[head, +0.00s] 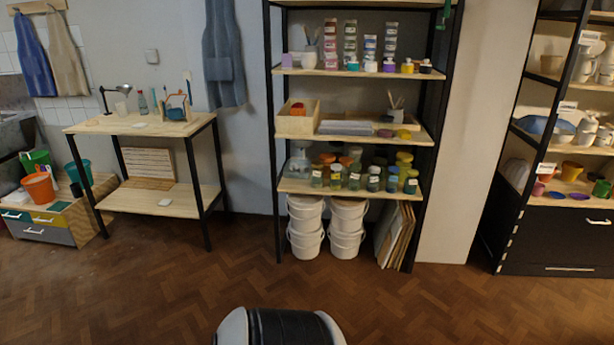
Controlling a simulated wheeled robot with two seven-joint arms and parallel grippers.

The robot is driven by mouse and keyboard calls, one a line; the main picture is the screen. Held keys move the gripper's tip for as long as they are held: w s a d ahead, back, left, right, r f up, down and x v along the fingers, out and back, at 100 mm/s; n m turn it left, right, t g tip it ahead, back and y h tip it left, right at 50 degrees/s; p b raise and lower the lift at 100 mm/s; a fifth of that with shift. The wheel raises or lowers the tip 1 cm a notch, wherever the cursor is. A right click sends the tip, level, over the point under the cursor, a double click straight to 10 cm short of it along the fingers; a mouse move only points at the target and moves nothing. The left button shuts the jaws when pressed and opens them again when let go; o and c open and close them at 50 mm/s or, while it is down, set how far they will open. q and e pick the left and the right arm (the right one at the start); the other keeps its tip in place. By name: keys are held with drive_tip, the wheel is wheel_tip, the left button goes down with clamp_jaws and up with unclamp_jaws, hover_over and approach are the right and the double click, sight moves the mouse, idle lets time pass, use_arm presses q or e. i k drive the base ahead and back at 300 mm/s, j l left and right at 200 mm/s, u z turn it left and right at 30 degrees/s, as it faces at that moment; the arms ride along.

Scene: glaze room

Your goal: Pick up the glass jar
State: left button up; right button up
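Several small glass jars (373,181) with coloured contents, pale labels and some coloured lids stand close together on a lower wooden shelf (350,193) of the black-framed rack in the middle of the head view. A larger clear glass vessel (298,165) stands at the left end of the same shelf. Front jars partly hide those behind. I cannot tell which one is the task's glass jar. Neither of my grippers is in view.
White buckets (305,243) are stacked under the jar shelf, beside leaning boards (396,236). A wooden worktable (140,124) stands left, with buckets on a low cabinet (60,222) beyond. Another shelf unit (555,230) stands right. The parquet floor (170,290) before the rack is clear.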

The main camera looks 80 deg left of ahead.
sight(411, 183)
drive_tip(key=u, duration=2.2)
